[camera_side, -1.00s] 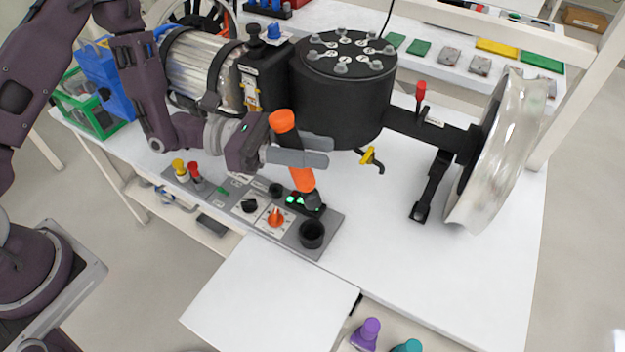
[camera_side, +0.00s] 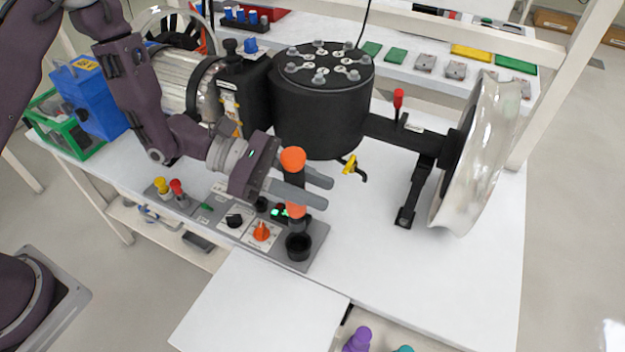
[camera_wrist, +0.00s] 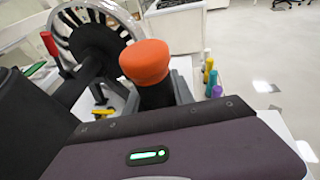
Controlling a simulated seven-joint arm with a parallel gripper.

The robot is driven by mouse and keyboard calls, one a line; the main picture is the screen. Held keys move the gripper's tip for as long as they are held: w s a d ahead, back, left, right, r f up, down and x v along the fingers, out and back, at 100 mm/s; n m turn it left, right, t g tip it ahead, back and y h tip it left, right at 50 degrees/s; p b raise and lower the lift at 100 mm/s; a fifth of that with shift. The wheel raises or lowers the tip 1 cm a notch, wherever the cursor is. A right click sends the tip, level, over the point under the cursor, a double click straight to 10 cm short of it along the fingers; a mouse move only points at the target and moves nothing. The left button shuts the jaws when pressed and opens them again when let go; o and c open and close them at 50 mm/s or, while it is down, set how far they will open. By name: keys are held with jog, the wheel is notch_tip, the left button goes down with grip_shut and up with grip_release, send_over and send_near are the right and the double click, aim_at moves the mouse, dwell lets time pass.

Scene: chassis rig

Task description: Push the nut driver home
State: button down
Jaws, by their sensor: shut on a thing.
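The nut driver (camera_side: 293,160) has an orange handle and a dark lower end. My gripper (camera_side: 315,190) is shut on its handle, with one grey finger on each side. The driver stands close to upright, with its lower end at or just above the black round socket (camera_side: 299,246) on the grey control panel (camera_side: 312,262). I cannot tell whether the tip is inside the socket. In the wrist view the orange top of the nut driver (camera_wrist: 145,62) stands above the gripper body, and its lower part is hidden.
A black drum (camera_side: 322,100) with bolts on top stands behind the gripper. A yellow-handled valve (camera_side: 349,164) is close to the right. The panel carries an orange knob (camera_side: 261,231) and a black knob (camera_side: 235,220).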

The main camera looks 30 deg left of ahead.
aim_at(305, 220)
jog(key=shift+f, duration=5)
jog(key=c, duration=1)
grip_release()
jog(key=v, duration=0.7)
